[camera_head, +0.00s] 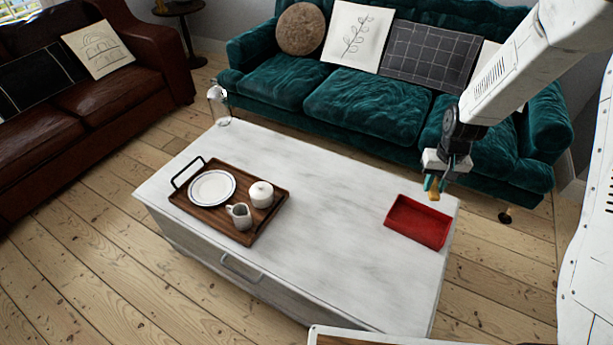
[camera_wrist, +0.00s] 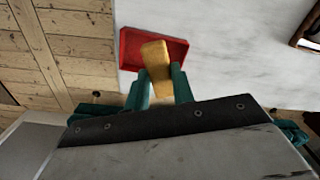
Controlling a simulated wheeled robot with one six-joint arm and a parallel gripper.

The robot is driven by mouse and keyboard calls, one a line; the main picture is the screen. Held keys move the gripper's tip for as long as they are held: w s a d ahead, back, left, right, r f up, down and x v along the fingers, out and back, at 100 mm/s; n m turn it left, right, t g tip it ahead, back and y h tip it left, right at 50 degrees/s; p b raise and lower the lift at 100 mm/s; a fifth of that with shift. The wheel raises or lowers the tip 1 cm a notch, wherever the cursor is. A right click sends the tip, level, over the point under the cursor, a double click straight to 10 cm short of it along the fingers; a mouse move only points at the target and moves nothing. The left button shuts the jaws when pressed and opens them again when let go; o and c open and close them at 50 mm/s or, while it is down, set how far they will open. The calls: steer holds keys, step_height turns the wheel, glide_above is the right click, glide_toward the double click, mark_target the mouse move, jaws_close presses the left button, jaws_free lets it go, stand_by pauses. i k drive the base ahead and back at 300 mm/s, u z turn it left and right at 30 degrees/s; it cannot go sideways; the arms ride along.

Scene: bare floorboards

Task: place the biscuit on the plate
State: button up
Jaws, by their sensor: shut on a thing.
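The biscuit (camera_wrist: 155,65) is a golden-brown bar held between the green fingers of my gripper (camera_wrist: 160,85) in the wrist view. In the head view my gripper (camera_head: 435,184) is shut on the biscuit (camera_head: 434,195), above the right end of the coffee table. The biscuit appears raised above the red tray (camera_head: 418,222); the exact height is hard to tell. The red tray also shows behind it in the wrist view (camera_wrist: 130,42). The plate (camera_head: 212,188) is white with a dark rim line and lies empty on the wooden tray at the table's left.
The wooden tray (camera_head: 243,236) also holds a white lidded pot (camera_head: 261,194) and a small jug (camera_head: 239,216). The middle of the white table (camera_head: 320,205) is clear. A green sofa (camera_head: 360,104) stands behind.

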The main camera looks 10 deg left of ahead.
mark_target(213, 189)
steer(key=u, duration=0.55)
steer(key=k, duration=1.2)
steer(key=u, duration=1.15)
steer(key=i, duration=0.75)
steer(key=u, duration=0.7)
steer(key=i, duration=0.85)
steer(key=z, duration=0.9)
steer(key=i, duration=0.95)
steer(key=z, duration=0.95)
